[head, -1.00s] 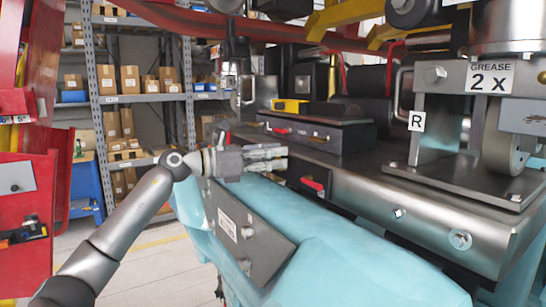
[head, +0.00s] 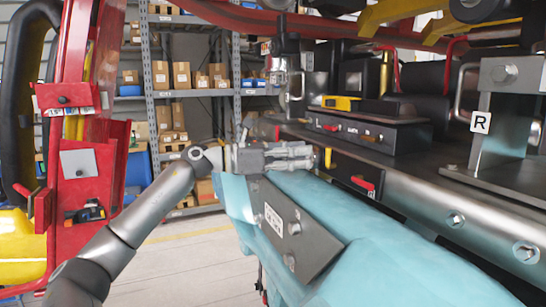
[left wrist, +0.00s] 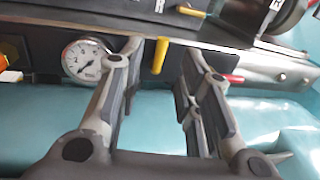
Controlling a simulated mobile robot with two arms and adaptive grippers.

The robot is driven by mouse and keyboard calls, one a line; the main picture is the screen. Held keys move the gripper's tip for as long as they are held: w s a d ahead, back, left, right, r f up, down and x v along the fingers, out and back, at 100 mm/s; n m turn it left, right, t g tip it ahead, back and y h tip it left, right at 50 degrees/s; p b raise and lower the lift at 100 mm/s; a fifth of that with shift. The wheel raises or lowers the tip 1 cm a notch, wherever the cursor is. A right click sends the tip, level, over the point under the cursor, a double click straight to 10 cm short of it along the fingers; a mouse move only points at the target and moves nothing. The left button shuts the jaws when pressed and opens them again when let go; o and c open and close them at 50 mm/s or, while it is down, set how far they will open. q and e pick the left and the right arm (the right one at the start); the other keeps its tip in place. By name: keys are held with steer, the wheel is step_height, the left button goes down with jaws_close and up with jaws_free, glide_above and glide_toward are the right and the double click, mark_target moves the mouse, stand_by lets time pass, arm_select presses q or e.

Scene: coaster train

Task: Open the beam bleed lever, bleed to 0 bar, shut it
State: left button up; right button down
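My left gripper (head: 312,157) is open beside the dark side of the machine, above the light-blue beam. In the left wrist view its fingers (left wrist: 163,48) are spread, with a yellow lever (left wrist: 160,56) between and beyond them, apparently not held. The lever hangs down from the panel and shows just past the fingertips in the head view (head: 328,157). A round white pressure gauge (left wrist: 87,60) is left of the lever, partly behind a finger; its reading is too small to tell. A red lever (head: 363,184) is further right. My right gripper is out of view.
The light-blue beam (head: 370,270) runs below my left gripper, with a grey labelled plate (head: 290,225) on its side. A dark box (head: 385,137) with small levers stands on the deck. A red frame (head: 85,200) is at left; open floor lies between.

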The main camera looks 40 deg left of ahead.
arm_select(q)
steer(key=shift+v, duration=2.9)
